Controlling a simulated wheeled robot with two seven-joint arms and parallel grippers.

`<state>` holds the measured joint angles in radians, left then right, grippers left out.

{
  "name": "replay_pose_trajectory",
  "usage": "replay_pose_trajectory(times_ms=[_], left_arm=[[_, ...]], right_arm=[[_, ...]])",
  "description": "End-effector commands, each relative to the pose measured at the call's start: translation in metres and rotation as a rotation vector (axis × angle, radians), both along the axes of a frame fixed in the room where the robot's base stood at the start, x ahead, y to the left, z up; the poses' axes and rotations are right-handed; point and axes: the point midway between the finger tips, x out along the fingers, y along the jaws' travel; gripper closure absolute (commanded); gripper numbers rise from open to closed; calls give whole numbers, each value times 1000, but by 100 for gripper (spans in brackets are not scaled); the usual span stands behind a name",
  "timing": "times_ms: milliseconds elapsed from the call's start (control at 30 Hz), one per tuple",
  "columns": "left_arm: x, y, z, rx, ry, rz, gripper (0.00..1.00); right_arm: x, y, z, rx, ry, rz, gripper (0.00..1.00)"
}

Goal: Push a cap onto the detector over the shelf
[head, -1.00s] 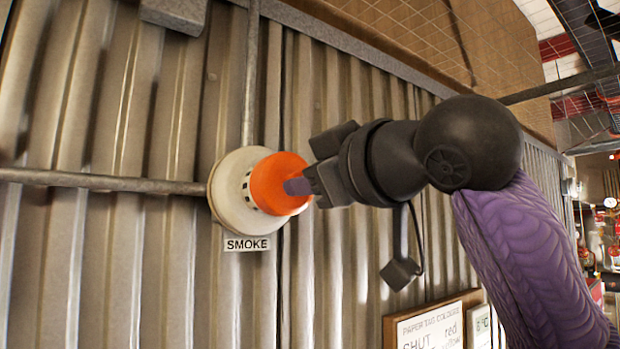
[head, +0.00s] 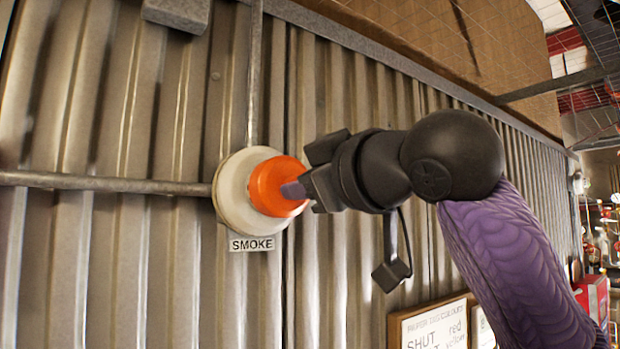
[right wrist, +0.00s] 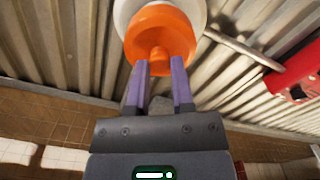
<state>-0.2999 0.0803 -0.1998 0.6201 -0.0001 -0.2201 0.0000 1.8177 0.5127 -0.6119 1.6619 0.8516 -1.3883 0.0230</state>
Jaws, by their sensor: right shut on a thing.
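The detector (head: 231,192) is a round, off-white unit on the corrugated metal wall, above a small SMOKE label (head: 251,244). An orange cap (head: 268,184) sits over its front, with no visible gap between them. In the right wrist view the cap (right wrist: 165,22) lies against the pale detector (right wrist: 121,14). My right gripper (head: 294,190) is shut on the cap; in the right wrist view its purple fingers (right wrist: 160,68) hold the cap's narrow middle stub. The seating all round the cap's edge is partly hidden. My left gripper is not in view.
A horizontal conduit (head: 100,182) and a vertical conduit (head: 254,75) meet at the detector. A grey box (head: 178,10) is at the top. A framed notice (head: 435,325) hangs lower right. A red object (right wrist: 297,72) shows in the right wrist view.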

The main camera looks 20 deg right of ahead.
Motion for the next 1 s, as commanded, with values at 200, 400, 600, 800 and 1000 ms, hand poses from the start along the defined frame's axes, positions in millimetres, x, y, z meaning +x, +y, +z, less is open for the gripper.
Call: replay_pose_trajectory(times_ms=[200,400,600,800,1000], left_arm=[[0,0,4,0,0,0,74],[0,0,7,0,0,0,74],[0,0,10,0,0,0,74],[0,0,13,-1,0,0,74],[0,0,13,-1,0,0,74]], right_arm=[[5,2,1,0,0,1,100],[10,4,1,1,1,1,100],[15,5,1,1,0,0,100],[19,7,1,1,1,1,100],[20,7,0,1,0,1,42]])
